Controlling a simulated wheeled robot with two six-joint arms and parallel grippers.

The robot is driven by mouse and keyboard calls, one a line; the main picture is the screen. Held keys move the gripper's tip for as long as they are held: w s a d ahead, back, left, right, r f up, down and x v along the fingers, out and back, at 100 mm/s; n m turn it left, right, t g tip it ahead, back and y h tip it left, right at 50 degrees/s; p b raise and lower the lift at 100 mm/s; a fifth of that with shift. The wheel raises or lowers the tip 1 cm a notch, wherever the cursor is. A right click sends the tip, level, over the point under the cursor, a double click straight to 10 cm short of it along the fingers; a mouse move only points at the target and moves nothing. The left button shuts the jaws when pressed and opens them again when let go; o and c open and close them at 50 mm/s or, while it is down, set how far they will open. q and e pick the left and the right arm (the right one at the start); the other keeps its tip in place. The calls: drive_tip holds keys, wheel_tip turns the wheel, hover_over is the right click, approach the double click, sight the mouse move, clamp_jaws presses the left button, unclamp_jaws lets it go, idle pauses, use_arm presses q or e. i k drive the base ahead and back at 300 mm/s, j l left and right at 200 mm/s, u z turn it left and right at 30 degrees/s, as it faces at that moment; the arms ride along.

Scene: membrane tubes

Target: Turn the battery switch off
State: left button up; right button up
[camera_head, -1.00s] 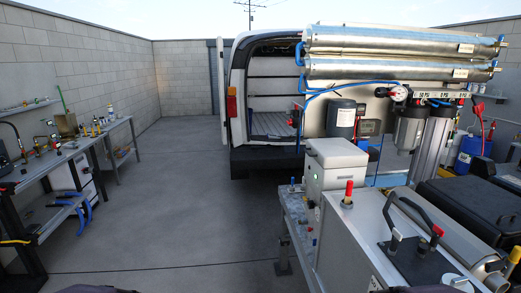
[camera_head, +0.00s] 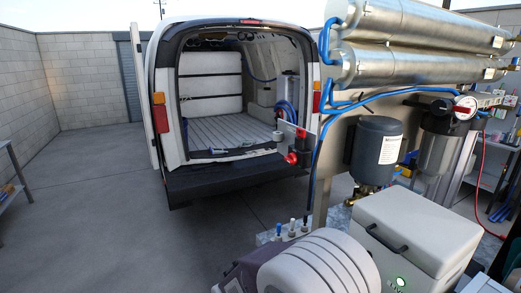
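No part is plainly marked as the battery switch, and I cannot tell for sure which part it is. Two red knob-like parts sit at the right side of the van's open rear: a larger lower one (camera_head: 291,158) and a smaller upper one (camera_head: 301,133), beside a grey panel. They are too small to tell their setting. The white box (camera_head: 415,232) at the lower right has a dark handle and a lit green light (camera_head: 400,281). Neither of my grippers shows.
The van (camera_head: 232,177) stands open at the back. Small toggles (camera_head: 291,227) stand by the box. The concrete floor (camera_head: 100,215) at left is clear.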

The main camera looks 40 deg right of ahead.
sight(291, 158)
drive_tip(key=i+j+z, duration=0.1)
drive_tip(key=i+z, duration=0.4)
drive_tip(key=i+j+z, duration=0.25)
drive_tip(key=i+z, duration=0.2)
drive_tip(key=i+j+z, duration=0.3)
drive_tip(key=z, duration=0.2)
drive_tip(key=j, duration=0.1)
